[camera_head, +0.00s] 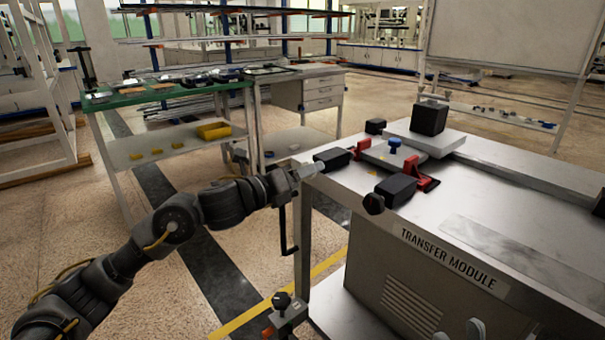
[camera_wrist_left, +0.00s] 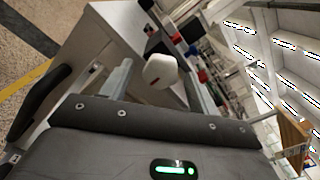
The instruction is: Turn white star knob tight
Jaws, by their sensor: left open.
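The white star knob (camera_wrist_left: 160,70) shows in the left wrist view as a pale rounded head at the near corner of the metal module. My left gripper (camera_head: 309,170) reaches in from the left to the table's corner in the head view. Its two fingers are open, one on each side of the knob in the wrist view. I cannot tell whether either finger touches the knob. In the head view the knob is hard to tell apart from the pale fingertips.
The transfer module (camera_head: 520,195) has a metal top with black blocks (camera_head: 396,190), red clamps (camera_head: 422,177) and a blue knob (camera_head: 394,145). A green-topped bench (camera_head: 165,95) stands behind at left, with floor between.

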